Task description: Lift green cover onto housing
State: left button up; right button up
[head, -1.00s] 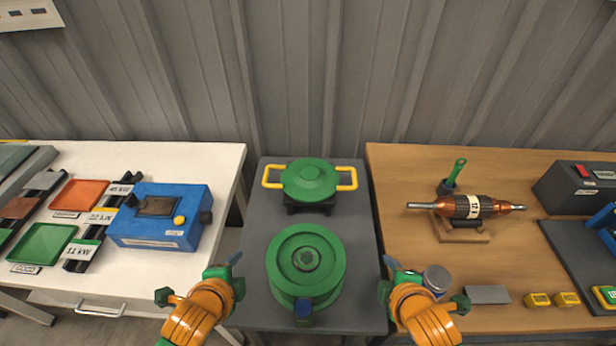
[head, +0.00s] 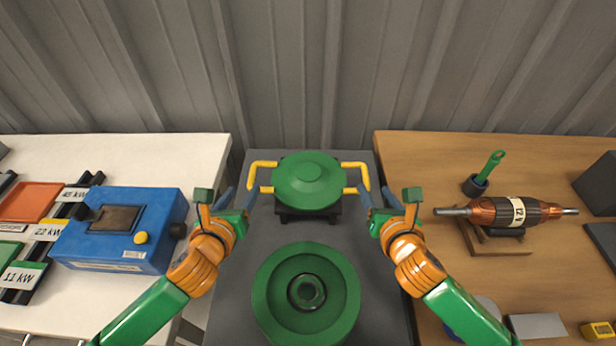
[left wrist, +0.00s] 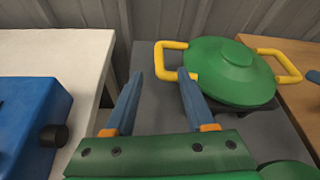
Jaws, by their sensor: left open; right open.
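The green cover (head: 309,181) is a round lid with a yellow handle on each side. It rests on a black stand at the back of the dark grey table, and shows in the left wrist view (left wrist: 232,72) too. The green round housing (head: 306,292) stands in front of it, its top open with a ring in the middle. My left gripper (head: 238,199) is open beside the left yellow handle; in the left wrist view its blue fingers (left wrist: 160,98) are apart with nothing between them. My right gripper (head: 376,197) is open beside the right yellow handle.
A blue box (head: 122,230) with a screen sits on the white table at left. On the wooden table at right, a copper rotor (head: 507,211) lies on a wooden stand beside a green-handled tool (head: 487,170). A corrugated wall closes off the back.

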aim_at(249, 182)
pick_arm(q)
jog(key=x, duration=0.7)
jog(key=shift+f, duration=0.1)
pick_arm(e)
jog(key=x, duration=0.7)
pick_arm(q)
jog(key=shift+c, duration=0.5)
pick_arm(e)
jog(key=shift+c, duration=0.5)
pick_arm(q)
jog(key=c, duration=0.7)
pick_arm(e)
jog(key=c, duration=0.7)
pick_arm(q)
grip_shut()
pick_arm(e)
grip_shut()
pick_arm(q)
jog(key=shift+s+f, duration=0.15)
